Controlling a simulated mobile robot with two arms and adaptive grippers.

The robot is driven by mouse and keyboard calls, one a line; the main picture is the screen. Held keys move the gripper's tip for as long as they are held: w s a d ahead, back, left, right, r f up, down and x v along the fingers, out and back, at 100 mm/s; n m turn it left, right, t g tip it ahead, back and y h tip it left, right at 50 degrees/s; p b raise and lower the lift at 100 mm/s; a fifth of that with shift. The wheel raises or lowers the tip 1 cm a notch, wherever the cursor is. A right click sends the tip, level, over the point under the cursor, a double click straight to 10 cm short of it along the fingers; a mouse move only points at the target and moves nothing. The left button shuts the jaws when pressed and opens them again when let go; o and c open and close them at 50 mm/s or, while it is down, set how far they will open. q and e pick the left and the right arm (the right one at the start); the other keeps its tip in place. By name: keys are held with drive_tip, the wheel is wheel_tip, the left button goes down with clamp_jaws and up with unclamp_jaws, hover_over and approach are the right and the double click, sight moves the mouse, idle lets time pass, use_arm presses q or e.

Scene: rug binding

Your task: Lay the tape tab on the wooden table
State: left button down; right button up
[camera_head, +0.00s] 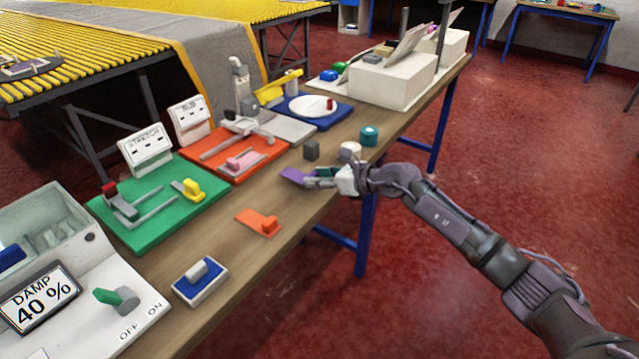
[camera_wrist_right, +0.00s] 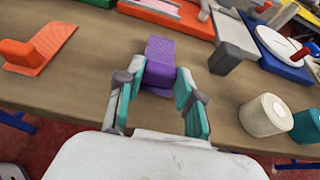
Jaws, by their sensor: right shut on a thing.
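My right gripper (camera_head: 322,178) reaches over the wooden table (camera_head: 215,244) from the right and is shut on a purple tape tab (camera_head: 294,176). In the right wrist view, the purple tab (camera_wrist_right: 160,60) sits between the teal-padded fingers (camera_wrist_right: 157,92), its flat part pointing away from the wrist. The tab is over the table top; I cannot tell whether it touches the wood. An orange tab (camera_head: 260,222) of like shape lies flat on the table, and it also shows in the right wrist view (camera_wrist_right: 38,50). My left gripper is not in view.
A grey block (camera_head: 311,149), a white roll (camera_head: 350,151) and a teal roll (camera_head: 369,135) stand close to the gripper. Green (camera_head: 150,228), red (camera_head: 222,160) and blue (camera_head: 322,118) boards line the far side. A blue-white block (camera_head: 200,281) sits nearer. Bare wood surrounds the orange tab.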

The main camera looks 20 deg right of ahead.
wheel_tip(320, 180, down, 2)
drive_tip(key=shift+f, duration=0.15)
drive_tip(key=o, duration=1)
